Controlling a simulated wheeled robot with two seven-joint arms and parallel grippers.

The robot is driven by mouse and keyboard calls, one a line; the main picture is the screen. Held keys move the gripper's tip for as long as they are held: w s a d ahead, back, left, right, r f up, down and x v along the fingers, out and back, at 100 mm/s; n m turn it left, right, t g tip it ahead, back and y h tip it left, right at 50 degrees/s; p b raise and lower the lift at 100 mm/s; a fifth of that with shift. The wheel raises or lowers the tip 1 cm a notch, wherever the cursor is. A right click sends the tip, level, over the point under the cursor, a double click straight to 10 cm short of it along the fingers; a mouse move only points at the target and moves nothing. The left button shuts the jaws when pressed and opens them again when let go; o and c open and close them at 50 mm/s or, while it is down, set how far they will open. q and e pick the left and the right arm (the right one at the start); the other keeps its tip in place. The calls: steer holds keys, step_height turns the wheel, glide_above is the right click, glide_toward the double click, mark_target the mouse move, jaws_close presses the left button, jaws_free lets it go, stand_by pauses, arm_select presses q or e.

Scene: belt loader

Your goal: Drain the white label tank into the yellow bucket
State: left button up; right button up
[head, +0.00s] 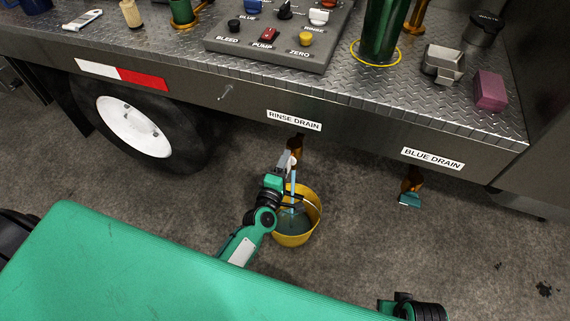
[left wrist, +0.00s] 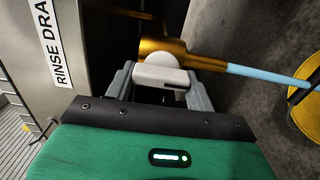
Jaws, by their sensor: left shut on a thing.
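The brass drain tap (head: 296,146) hangs under the truck bed below the white "RINSE DRAIN" label (head: 294,121). My left gripper (head: 287,163) is at this tap. In the left wrist view its fingers (left wrist: 161,84) are shut on the tap's white handle (left wrist: 162,73). A light blue stream (left wrist: 268,77) runs from the brass spout (left wrist: 180,52). In the head view the stream falls into the yellow bucket (head: 311,219), which stands upright on the floor with bluish liquid inside. My forearm hides part of the bucket's left side.
A second brass tap (head: 412,181) with a teal handle hangs below the "BLUE DRAIN" label (head: 432,159). The metal bed (head: 180,68) carries a control panel (head: 277,60), a green cylinder (head: 381,30) and a pink block (head: 490,91). A wheel (head: 136,126) stands left. Floor right of the bucket is clear.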

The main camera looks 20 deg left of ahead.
arm_select(q)
steer(key=o, duration=1)
arm_select(e)
steer(key=shift+w, duration=0.1)
arm_select(q)
steer(key=shift+s+a, duration=0.15)
steer(key=shift+s, duration=3.35)
steer(key=shift+s+a, duration=0.1)
steer(key=shift+s, duration=3.35)
arm_select(e)
steer(key=shift+r, duration=0.35)
steer(key=shift+f, duration=0.15)
arm_select(q)
steer(key=shift+d, duration=0.1)
